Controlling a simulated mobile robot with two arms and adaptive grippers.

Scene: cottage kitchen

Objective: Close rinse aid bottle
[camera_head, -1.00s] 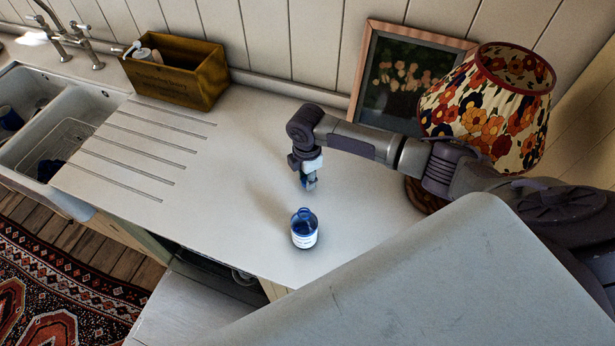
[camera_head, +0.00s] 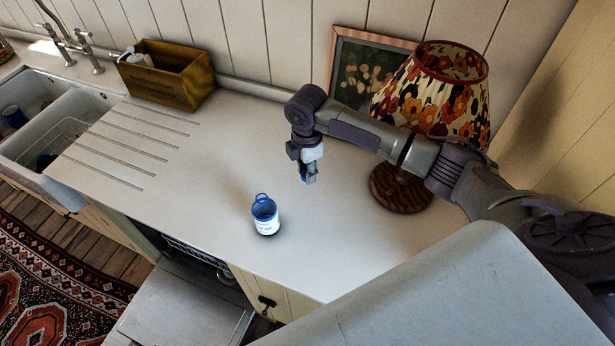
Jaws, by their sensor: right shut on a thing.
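The rinse aid bottle (camera_head: 265,217), small and blue with a white label, stands upright on the white counter. Its top shows an open blue ring or neck with no cap seated on it. My right gripper (camera_head: 309,178) points down above the counter, to the right of the bottle and apart from it. It is shut on a small blue thing that looks like the bottle's cap, mostly hidden by the fingers. My left gripper is not in view.
A floral lamp (camera_head: 440,95) on a wooden base (camera_head: 402,190) and a framed picture (camera_head: 362,70) stand behind my right arm. A wooden crate (camera_head: 165,75) and a double sink (camera_head: 62,110) are at left. An open dishwasher (camera_head: 180,305) lies below. The counter around the bottle is clear.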

